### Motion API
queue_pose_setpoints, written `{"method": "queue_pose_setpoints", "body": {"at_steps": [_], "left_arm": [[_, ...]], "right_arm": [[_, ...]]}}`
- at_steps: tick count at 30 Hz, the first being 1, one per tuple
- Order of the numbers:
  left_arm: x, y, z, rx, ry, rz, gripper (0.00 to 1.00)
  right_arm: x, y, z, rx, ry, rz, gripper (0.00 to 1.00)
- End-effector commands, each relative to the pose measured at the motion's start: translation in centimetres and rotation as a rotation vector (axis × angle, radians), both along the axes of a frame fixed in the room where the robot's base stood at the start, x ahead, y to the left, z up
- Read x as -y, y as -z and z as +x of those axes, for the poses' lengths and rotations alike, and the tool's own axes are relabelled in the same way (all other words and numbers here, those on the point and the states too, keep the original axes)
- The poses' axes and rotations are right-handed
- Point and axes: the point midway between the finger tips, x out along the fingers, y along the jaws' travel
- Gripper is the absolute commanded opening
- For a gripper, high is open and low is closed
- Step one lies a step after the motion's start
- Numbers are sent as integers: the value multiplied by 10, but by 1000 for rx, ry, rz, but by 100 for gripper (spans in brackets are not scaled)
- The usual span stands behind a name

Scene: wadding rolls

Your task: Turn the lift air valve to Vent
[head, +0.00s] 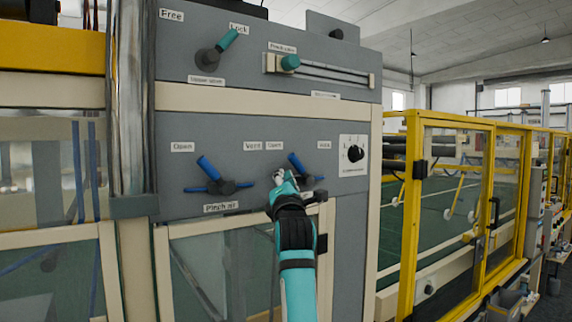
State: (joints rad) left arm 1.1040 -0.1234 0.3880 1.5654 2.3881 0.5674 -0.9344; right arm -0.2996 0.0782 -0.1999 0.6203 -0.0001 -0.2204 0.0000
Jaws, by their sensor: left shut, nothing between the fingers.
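The lift air valve (296,163) is on the grey panel, the right one of two blue-handled valves. Its blue handle tilts up and to the left, towards the label "Open" (274,145). A label on its right (324,145) is too small to read surely. My left gripper (283,176) is shut and empty, just left of and below the handle, in front of the valve's left side. It hides part of the valve and any name plate below. I cannot tell whether it touches the valve. My right gripper is not in view.
The similar pinch air valve (208,168) is to the left, its handle also tilted towards "Open". Above are a teal-handled lever (228,40) and a slider with a teal knob (290,63). A dial (355,153) is to the right. A yellow-framed guard (412,220) stands beyond.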

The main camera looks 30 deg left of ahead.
Motion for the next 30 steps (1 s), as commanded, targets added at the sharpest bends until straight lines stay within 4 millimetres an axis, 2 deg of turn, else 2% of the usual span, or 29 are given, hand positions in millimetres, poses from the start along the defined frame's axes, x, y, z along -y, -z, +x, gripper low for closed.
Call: {"method": "queue_pose_setpoints", "body": {"at_steps": [1, 6, 30], "left_arm": [[0, -7, 5, 0, 1, -3, 0], [2, -10, 12, -1, 0, -1, 0], [2, -15, 14, -1, -2, 1, 0]], "right_arm": [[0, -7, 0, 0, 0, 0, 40], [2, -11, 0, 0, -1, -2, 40], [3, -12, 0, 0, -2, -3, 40]]}}
